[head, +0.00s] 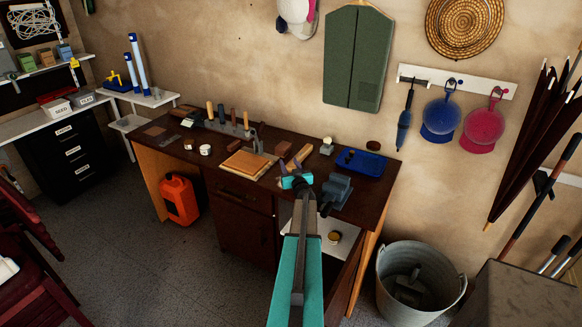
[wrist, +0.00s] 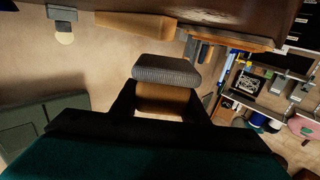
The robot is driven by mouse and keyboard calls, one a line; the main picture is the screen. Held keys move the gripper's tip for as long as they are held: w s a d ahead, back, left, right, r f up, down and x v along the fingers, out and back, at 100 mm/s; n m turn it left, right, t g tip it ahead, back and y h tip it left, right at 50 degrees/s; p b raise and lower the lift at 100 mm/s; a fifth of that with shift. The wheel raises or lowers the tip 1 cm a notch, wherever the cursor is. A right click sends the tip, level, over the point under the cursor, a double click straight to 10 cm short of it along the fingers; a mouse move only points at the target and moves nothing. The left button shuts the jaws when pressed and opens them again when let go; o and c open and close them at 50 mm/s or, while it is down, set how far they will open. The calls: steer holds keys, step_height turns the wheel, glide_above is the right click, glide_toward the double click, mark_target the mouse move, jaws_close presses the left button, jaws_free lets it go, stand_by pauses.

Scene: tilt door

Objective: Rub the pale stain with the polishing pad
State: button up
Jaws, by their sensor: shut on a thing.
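My gripper (head: 292,168) is over the front middle of the dark workbench (head: 222,143). In the wrist view, its two dark fingers (wrist: 166,97) are shut on the polishing pad (wrist: 167,70), a block with a ribbed grey face and a wooden body. The grey face points away from the gripper. In the head view the pad is mostly hidden by the gripper. I cannot pick out the pale stain in either view. I cannot tell whether the pad touches anything.
A tan board (head: 247,164) lies left of my gripper, and a wooden bar (head: 301,155) lies just behind it. A grey vise (head: 337,188) and a blue tray (head: 361,163) stand to the right. Upright tools (head: 230,122) stand behind. A metal bucket (head: 421,283) is on the floor.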

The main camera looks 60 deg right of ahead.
steer(key=shift+w+f, duration=0.1)
steer(key=shift+w, duration=1.05)
steer(key=shift+w, duration=0.15)
steer(key=shift+w+b, duration=0.65)
steer(key=shift+w, duration=1.05)
steer(key=shift+w, duration=0.1)
steer(key=shift+w+d+b, duration=0.1)
steer(key=shift+w+b, duration=0.45)
steer(key=shift+w, duration=1.05)
steer(key=shift+r, duration=0.2)
step_height(320, 180, up, 6)
steer(key=p, duration=0.4)
steer(key=shift+p, duration=0.35)
